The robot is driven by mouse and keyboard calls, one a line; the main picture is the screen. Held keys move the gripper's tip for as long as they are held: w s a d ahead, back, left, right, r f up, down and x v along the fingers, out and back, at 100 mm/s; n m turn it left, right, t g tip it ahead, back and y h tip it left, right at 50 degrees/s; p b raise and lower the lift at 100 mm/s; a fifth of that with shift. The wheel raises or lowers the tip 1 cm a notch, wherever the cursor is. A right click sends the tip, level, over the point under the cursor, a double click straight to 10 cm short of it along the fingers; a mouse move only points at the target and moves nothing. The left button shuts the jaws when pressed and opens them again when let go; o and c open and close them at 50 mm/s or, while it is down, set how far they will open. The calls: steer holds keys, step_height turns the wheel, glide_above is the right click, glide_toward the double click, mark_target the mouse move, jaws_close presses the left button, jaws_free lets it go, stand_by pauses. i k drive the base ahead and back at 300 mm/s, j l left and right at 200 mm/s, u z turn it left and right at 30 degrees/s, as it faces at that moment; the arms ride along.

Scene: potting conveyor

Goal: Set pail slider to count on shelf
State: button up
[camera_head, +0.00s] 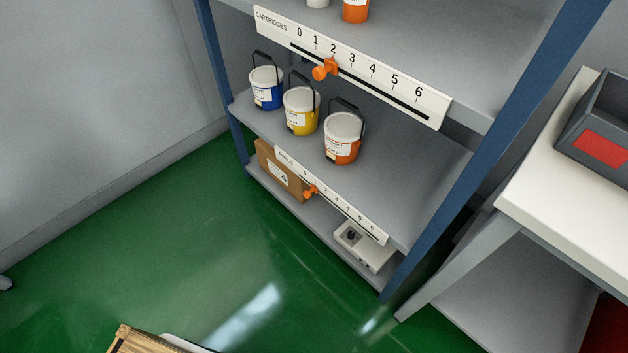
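The pail slider is an orange knob (310,191) on the lower white scale strip (362,226), on the front edge of the middle shelf. It stands near the low end, at about 1; the small digits are hard to read. Above the strip, three white-lidded pails with black handles stand upright on the middle shelf (400,185): a blue pail (266,89), a yellow pail (301,110) and an orange pail (342,138). My gripper is not in view.
An upper strip marked CARTRIDGES (430,106) has its own orange knob (325,70) near 2. A cardboard box (280,177) and a grey device (362,247) sit on the bottom shelf. A white table (570,190) stands right. Green floor (190,250) in front is mostly clear.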

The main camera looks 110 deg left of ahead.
mark_target(307, 194)
steer(key=u, duration=3.2)
